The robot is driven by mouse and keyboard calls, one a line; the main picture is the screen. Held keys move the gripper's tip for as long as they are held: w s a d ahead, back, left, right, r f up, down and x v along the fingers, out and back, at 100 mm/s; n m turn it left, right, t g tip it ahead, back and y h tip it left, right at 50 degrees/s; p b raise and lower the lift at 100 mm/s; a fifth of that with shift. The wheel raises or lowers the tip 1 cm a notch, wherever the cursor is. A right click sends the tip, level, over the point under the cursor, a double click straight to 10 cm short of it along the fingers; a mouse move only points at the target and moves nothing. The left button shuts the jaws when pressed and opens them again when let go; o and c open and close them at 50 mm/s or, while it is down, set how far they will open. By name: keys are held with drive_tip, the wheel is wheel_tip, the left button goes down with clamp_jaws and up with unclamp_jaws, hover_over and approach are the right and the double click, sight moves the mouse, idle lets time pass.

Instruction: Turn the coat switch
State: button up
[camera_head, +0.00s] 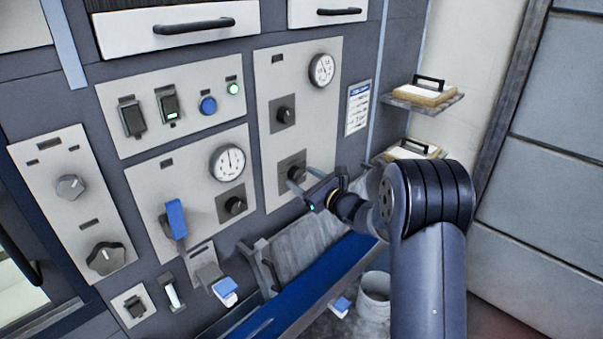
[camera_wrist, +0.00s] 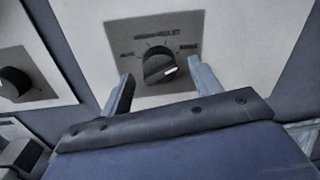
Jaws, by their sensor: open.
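A black rotary switch knob (camera_wrist: 158,66) with a light pointer mark sits on a grey square plate in the wrist view. Its printed labels are too blurred to read, so I cannot tell if it is the coat switch. In the head view the same knob (camera_head: 297,173) is low on the tall right panel, partly hidden by my gripper. My gripper (camera_head: 298,180) is open in front of it. In the wrist view its two fingers (camera_wrist: 160,83) stand to the left and right of the knob, with gaps on both sides.
Another knob (camera_head: 284,115) and a gauge (camera_head: 321,70) are above on the same panel. A second knob (camera_head: 234,205) and a blue-handled lever (camera_head: 175,218) are on the panel to the left. A blue belt (camera_head: 318,285) runs below. Shelves with boxes (camera_head: 425,94) stand right.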

drive_tip(key=shift+w+a, duration=0.45)
drive_tip(key=shift+w, duration=0.05)
drive_tip(key=shift+c, duration=0.6)
drive_tip(key=c, duration=0.8)
